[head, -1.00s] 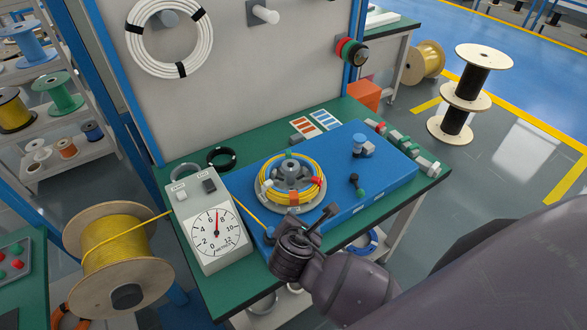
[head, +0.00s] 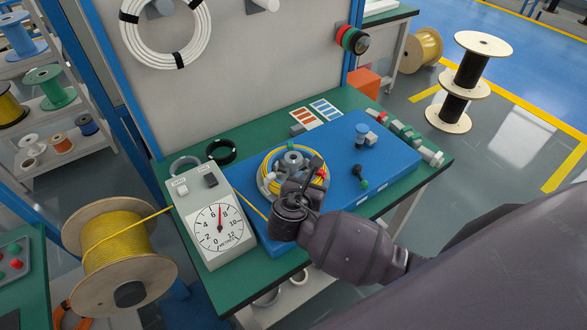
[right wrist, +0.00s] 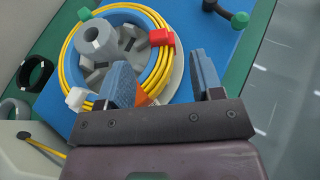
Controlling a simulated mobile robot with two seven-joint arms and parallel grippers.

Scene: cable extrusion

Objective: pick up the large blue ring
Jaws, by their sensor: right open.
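A blue ring-shaped band (right wrist: 150,16) shows with the yellow cable coil (right wrist: 72,68) on the round winding head in the right wrist view; I cannot tell whether it is a separate ring. The coil (head: 266,174) lies on the blue bench unit in the head view, partly covered by my right gripper (head: 304,182). In the right wrist view my right gripper (right wrist: 165,78) is open, its two fingers apart over the coil's near edge, beside a red clip (right wrist: 161,37). Nothing is visibly held. My left gripper is not in view.
A dial meter (head: 217,228) stands left of the blue unit (head: 340,148). Black (head: 222,152) and grey (head: 184,165) rings lie behind the meter on the green bench. A yellow cable runs from a large spool (head: 115,240). White rings lie on the lower shelf.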

